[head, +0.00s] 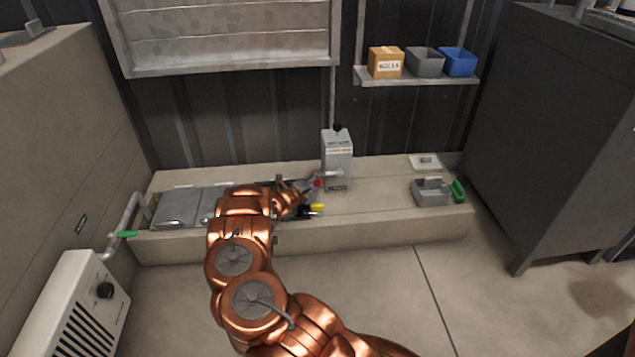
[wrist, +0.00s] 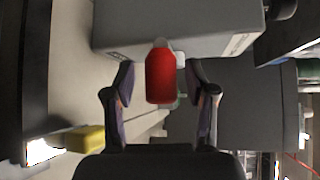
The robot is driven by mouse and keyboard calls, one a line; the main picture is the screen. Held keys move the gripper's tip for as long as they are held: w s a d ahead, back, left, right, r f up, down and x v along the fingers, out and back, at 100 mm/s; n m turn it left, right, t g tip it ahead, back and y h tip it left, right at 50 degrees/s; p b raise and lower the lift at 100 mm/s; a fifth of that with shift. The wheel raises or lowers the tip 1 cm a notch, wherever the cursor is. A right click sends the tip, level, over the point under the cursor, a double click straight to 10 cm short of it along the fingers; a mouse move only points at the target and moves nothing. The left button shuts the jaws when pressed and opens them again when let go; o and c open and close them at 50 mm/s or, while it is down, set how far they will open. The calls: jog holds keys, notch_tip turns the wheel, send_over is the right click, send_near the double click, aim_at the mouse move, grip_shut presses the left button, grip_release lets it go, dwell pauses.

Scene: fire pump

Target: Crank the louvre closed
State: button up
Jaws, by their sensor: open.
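The louvre (head: 222,38) is a wide pale slatted panel high on the back wall; I cannot tell how far its slats are open. Below it, a grey crank box (head: 338,152) stands on the concrete ledge, with a thin rod rising from its top. The crank's red handle (head: 317,184) sticks out at the box's lower left. My gripper (head: 308,187) is beside it. In the wrist view, the red handle (wrist: 160,80) lies between the two spread fingers of my gripper (wrist: 159,84), with gaps on both sides. The grey box (wrist: 185,25) is just beyond the handle.
A yellow item (head: 317,208) lies near my gripper at the ledge's front. Flat grey covers (head: 178,207) lie on the ledge left. A grey block (head: 430,193) with a green handle is at right. A shelf (head: 415,76) holds a box and bins.

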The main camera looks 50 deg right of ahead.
jog(key=a+r, duration=0.2)
jog(key=a, duration=0.9)
jog(key=shift+s+a, duration=0.35)
jog(key=shift+s, duration=0.1)
